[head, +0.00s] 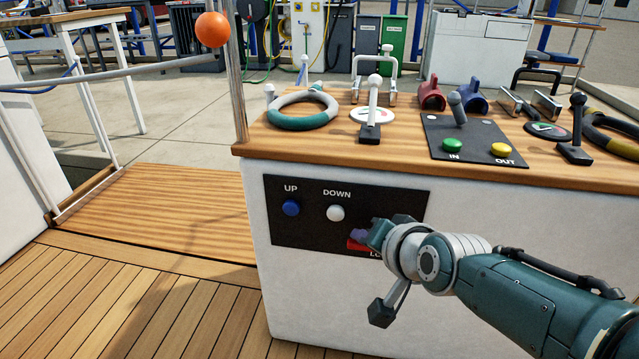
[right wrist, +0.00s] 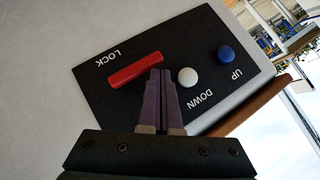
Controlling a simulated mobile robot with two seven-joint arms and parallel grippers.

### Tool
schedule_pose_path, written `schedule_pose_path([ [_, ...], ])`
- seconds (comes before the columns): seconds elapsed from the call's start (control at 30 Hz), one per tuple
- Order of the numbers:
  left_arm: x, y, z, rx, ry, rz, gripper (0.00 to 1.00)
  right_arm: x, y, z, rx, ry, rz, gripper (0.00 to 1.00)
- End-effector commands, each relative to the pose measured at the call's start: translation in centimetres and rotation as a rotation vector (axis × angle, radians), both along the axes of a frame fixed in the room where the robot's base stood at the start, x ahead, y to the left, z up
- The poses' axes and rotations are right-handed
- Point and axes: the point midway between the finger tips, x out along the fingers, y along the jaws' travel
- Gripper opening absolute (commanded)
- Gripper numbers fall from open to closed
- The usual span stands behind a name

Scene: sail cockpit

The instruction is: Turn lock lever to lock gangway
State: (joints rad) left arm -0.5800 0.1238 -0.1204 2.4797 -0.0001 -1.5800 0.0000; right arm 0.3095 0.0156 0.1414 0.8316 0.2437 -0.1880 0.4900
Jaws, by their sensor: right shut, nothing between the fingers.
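The red lock lever (head: 357,245) is on the black panel (head: 282,228) on the front of the white console, largely hidden behind my right gripper in the head view. In the right wrist view the lever (right wrist: 135,70) shows whole beside the word LOCK. My right gripper (head: 362,235) is shut and empty. Its purple fingertips (right wrist: 160,75) are close to the lever's end nearest the white button; I cannot tell whether they touch it. My left gripper is not in view.
The blue UP button (head: 291,208) and white DOWN button (head: 336,213) are left of the lever on the same panel. Joysticks, coloured buttons and a ring handle (head: 302,112) stand on the wooden console top. A wooden gangway (head: 165,205) lies left of the console.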

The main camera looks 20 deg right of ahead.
Motion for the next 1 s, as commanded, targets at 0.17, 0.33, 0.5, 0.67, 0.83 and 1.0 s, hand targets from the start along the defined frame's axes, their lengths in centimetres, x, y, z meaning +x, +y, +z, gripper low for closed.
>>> schedule_pose_path([
  [0.17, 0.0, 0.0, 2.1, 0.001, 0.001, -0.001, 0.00, 0.0, 0.0, 2.1, 0.000, 0.000, 0.000, 0.00],
  [0.33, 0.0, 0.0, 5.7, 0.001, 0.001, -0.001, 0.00, -0.2, 0.3, 5.6, 0.003, 0.001, 0.000, 0.00],
  [0.5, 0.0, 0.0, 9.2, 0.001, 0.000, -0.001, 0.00, -2.6, 1.8, 8.1, 0.004, 0.002, 0.000, 0.00],
  [0.67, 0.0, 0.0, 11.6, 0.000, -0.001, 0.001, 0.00, -4.4, 3.0, 10.0, 0.003, 0.001, 0.000, 0.00],
  [0.83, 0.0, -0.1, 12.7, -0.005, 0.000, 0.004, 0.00, -5.5, 3.7, 10.9, 0.000, 0.001, 0.001, 0.00],
  [1.0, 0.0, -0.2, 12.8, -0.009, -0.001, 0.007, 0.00, -5.8, 4.0, 11.1, 0.000, 0.000, 0.000, 0.00],
])
